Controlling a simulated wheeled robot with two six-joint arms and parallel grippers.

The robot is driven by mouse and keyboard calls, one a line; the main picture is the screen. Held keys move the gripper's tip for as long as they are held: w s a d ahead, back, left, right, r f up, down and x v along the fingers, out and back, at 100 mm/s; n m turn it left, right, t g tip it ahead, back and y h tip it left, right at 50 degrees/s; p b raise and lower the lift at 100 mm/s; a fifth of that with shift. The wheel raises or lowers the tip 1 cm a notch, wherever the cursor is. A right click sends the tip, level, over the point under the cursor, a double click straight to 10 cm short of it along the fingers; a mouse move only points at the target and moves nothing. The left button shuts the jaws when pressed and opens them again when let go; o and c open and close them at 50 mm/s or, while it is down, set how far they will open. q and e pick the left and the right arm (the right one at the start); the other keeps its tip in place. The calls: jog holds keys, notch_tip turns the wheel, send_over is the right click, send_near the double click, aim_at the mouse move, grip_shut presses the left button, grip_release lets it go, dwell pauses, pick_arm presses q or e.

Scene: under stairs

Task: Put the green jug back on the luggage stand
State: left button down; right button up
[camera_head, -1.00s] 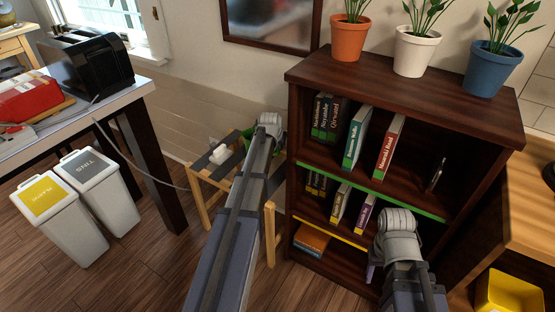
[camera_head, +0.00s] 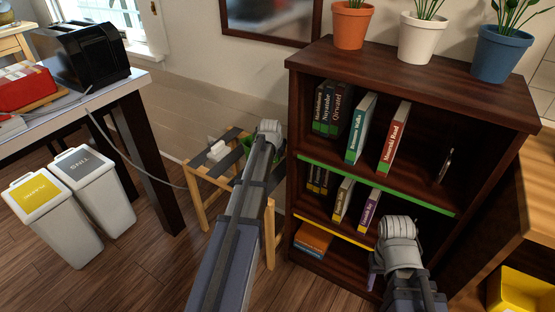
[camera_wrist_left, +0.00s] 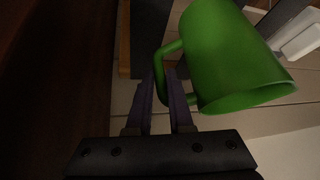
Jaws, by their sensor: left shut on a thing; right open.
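The green jug (camera_head: 247,150) is mostly hidden behind my left arm in the head view, by the right end of the luggage stand. It shows large and tilted in the left wrist view (camera_wrist_left: 225,60). My left gripper (camera_wrist_left: 165,88) is shut on the jug's handle. The luggage stand (camera_head: 196,190) is a low wooden frame with dark straps, left of the bookcase. I cannot tell whether the jug touches the stand. My right gripper (camera_head: 374,274) is open in front of the bookcase's lower shelves, its fingers partly hidden by its wrist.
A small white object (camera_head: 217,149) sits on the stand's straps. The dark bookcase (camera_head: 345,270) stands close on the right of my left arm, with potted plants on top. Two bins (camera_head: 98,190) and a table (camera_head: 140,95) are on the left. Floor between bins and stand is mostly clear.

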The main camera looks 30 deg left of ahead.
pick_arm(q)
jog(key=shift+w+f, duration=0.2)
jog(key=shift+f, duration=0.35)
pick_arm(e)
jog(key=shift+f, duration=0.55)
pick_arm(q)
jog(key=c, duration=0.8)
grip_release()
jog(key=shift+r, duration=0.1)
pick_arm(e)
jog(key=shift+r, duration=0.1)
pick_arm(q)
jog(key=p+v, duration=0.9)
jog(key=v, duration=0.3)
jog(key=shift+p, duration=0.4)
pick_arm(e)
notch_tip(320, 180, up, 10)
